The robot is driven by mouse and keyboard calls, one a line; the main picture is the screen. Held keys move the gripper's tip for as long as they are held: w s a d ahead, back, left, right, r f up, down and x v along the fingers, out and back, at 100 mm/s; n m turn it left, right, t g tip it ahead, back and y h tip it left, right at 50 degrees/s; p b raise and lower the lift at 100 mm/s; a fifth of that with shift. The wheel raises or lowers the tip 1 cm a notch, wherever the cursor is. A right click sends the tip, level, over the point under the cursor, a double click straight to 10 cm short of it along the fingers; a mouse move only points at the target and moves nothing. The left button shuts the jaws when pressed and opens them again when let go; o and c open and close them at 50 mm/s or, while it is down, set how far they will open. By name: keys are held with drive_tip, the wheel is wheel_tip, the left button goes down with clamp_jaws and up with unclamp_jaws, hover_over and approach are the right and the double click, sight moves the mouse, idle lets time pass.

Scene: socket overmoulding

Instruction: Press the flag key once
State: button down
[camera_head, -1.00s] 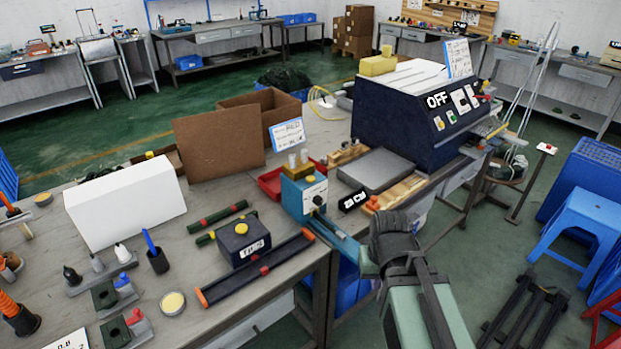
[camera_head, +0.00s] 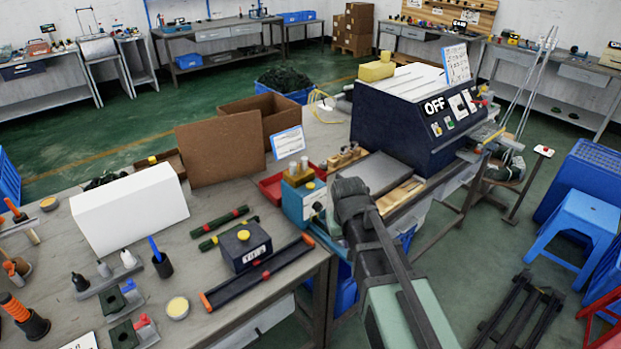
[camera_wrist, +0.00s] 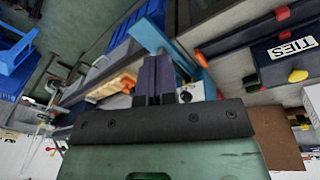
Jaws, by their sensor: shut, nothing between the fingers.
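No key marked with a flag can be made out, so I cannot tell which control it is. A small blue device (camera_head: 294,205) with a yellow button (camera_head: 310,186) and a white dial panel stands at the bench's front edge. My gripper's dark fingers (camera_wrist: 157,62) are together and empty in the wrist view. In the head view my arm's dark end is just right of the blue device and covers part of it. Part of the device's white panel (camera_wrist: 199,90) shows beside the fingers. I cannot tell whether they touch anything.
A dark box labelled TIES (camera_wrist: 290,50) has a yellow button on top; the box (camera_head: 243,246) stands left of the blue device. A large dark machine marked OFF (camera_head: 400,125) is behind my arm. A red tray (camera_head: 270,187) and cardboard box (camera_head: 285,105) stand behind the device.

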drive_tip(key=w+a+r+n+t+h+p, duration=0.1)
drive_tip(key=w+a+r+t+p, duration=0.2)
drive_tip(key=w, duration=0.7)
drive_tip(key=w+a+r+n+t, duration=0.1)
drive_tip(key=w+a+r+n, duration=0.2)
drive_tip(key=w, duration=0.7)
wheel_tip(320, 180, up, 3)
drive_tip(key=n+t, duration=0.1)
drive_tip(key=t, duration=0.3)
hover_over(310, 186)
drive_tip(key=shift+w+a+f, duration=0.1)
drive_tip(key=shift+w+a, duration=0.1)
drive_tip(key=shift+a, duration=0.05)
drive_tip(key=shift+f, duration=0.15)
wheel_tip(310, 186, down, 9)
drive_tip(key=b, duration=0.9)
drive_tip(key=shift+r, duration=0.2)
drive_tip(key=shift+f+b, duration=0.35)
drive_tip(key=shift+f, duration=0.05)
drive_tip(key=shift+s+d+f+b, duration=0.1)
drive_tip(key=shift+s+f+b, duration=0.3)
drive_tip(key=shift+b, duration=0.25)
